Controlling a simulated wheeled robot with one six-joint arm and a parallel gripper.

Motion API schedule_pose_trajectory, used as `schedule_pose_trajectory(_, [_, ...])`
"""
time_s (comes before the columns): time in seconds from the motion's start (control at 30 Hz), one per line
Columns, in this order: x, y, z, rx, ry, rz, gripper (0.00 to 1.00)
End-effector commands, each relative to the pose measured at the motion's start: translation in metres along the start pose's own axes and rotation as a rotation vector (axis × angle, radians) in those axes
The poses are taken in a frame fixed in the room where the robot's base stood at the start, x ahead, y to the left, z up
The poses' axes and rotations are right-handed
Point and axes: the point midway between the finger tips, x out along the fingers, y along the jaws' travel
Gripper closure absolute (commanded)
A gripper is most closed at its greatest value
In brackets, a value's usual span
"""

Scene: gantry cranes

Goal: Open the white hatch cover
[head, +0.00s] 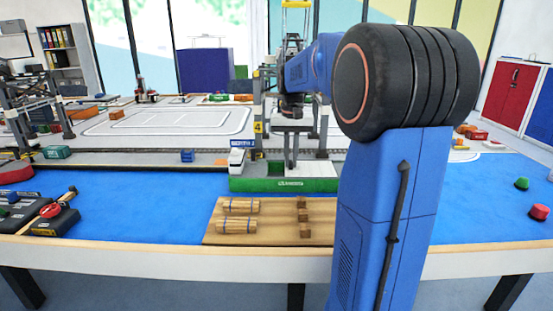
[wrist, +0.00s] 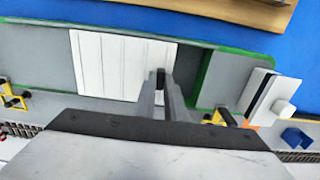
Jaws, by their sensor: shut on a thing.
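The white hatch cover (wrist: 98,62) is a flat ribbed panel on the green ship (head: 284,184), seen from above in the wrist view. My gripper (wrist: 160,76) is over the cover's right part in that view, its two grey fingers shut on a small dark piece there, apparently the cover's handle. In the head view my gripper (head: 291,163) reaches down into the ship from above. Right of the cover in the wrist view, a green-edged recess shows uncovered.
A white cabin block (wrist: 258,92) stands at one end of the ship. Yellow clamp-like parts (wrist: 222,118) and a blue block (wrist: 296,138) lie along the quay. A wooden board (head: 275,232) with log bundles and brown blocks lies in front. The blue mat to its left is partly clear.

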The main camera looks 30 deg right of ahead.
Motion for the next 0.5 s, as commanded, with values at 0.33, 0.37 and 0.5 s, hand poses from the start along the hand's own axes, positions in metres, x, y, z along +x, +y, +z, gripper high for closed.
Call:
schedule_pose_trajectory(0.33, [0.0,0.069,0.0,0.004,0.0,0.0,1.0])
schedule_pose_trajectory(0.37, [0.0,0.073,0.0,0.003,0.0,0.0,1.0])
schedule_pose_trajectory(0.5, [0.0,0.085,0.0,0.002,-0.001,0.0,1.0])
